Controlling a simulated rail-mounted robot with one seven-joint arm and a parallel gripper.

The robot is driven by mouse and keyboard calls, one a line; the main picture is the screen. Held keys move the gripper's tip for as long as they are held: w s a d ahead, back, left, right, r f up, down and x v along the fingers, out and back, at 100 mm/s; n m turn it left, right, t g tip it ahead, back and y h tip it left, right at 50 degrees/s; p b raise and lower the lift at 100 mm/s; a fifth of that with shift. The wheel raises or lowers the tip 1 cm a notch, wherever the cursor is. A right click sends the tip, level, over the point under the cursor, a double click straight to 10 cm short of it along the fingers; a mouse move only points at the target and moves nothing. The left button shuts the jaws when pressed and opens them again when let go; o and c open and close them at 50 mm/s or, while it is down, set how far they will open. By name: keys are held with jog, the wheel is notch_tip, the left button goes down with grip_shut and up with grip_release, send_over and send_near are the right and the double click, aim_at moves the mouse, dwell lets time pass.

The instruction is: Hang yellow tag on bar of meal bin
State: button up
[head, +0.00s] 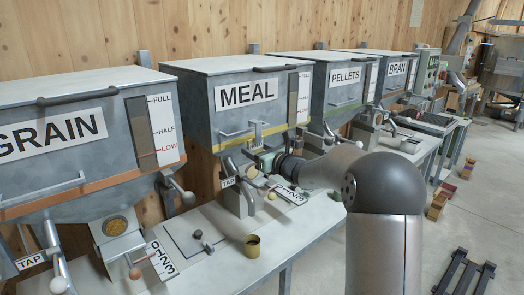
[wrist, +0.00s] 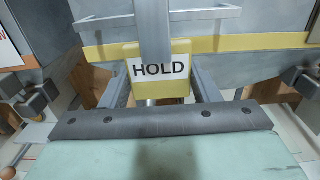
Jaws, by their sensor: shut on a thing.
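The yellow tag (wrist: 180,50), with a white HOLD label, is between the fingers of my gripper (wrist: 161,72) in the wrist view. My gripper is shut on it. A grey upright strip runs up in front of the tag and out of the top of the picture. The light grey bar (wrist: 215,13) of the meal bin lies beyond that strip; I cannot tell whether they touch. In the head view my gripper (head: 258,158) is just below the bar (head: 236,133) on the meal bin (head: 190,107). The tag is not clear there.
The grain bin (head: 85,150) stands to the left, the pellets bin (head: 345,98) and bran bin (head: 397,83) to the right. The yellow strip crosses the meal bin's lower front.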

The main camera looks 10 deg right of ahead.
jog(key=shift+p+x, duration=0.7)
jog(key=shift+x, duration=0.75)
jog(key=shift+w+a+f+b, duration=0.1)
jog(key=shift+w+f+b, duration=0.05)
jog(key=shift+f+b, duration=1.05)
jog(key=shift+b, duration=0.1)
jog(key=o, duration=0.9)
jog(key=shift+o, duration=0.2)
